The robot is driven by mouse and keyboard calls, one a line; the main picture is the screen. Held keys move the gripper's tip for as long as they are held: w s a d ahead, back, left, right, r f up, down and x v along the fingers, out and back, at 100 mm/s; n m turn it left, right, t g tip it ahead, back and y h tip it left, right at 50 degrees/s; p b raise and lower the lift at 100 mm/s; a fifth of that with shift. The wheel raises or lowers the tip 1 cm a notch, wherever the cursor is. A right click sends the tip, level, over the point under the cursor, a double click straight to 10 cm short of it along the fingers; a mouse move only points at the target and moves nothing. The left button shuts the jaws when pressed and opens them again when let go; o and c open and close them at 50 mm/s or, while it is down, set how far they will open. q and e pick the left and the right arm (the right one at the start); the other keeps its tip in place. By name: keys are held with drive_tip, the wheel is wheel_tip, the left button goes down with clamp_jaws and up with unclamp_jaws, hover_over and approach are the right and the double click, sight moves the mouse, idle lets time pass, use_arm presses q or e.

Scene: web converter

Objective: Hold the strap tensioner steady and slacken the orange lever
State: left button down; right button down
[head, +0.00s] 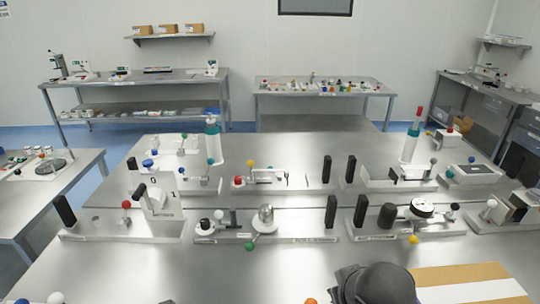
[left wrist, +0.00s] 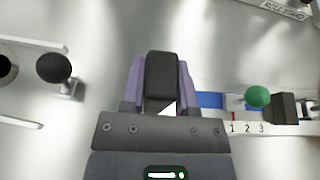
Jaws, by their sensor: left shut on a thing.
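My left gripper (left wrist: 162,70) shows in the left wrist view, its two purple fingers closed on a black upright block (left wrist: 162,82). Right of it, a blue strap (left wrist: 210,100) runs along a pale plate marked 1, 2, 3 (left wrist: 247,128), with a green ball knob (left wrist: 258,97) above the marks. This looks like the strap tensioner, though part of it is hidden by my gripper. In the head view, an orange ball (head: 310,301) is cut off by the bottom edge; I cannot tell whether it belongs to the orange lever. My right gripper cannot be made out.
A dark rounded part of my arm (head: 380,285) covers the bottom of the head view. Other fixtures with knobs stand on the steel table (head: 130,270), including a roll stand plate (head: 315,240). A striped board (head: 465,285) lies at lower right. A black ball knob (left wrist: 53,68) stands left of my left gripper.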

use_arm(q)
drive_tip(key=shift+c, duration=1.4)
unclamp_jaws()
drive_tip(key=v, duration=1.2)
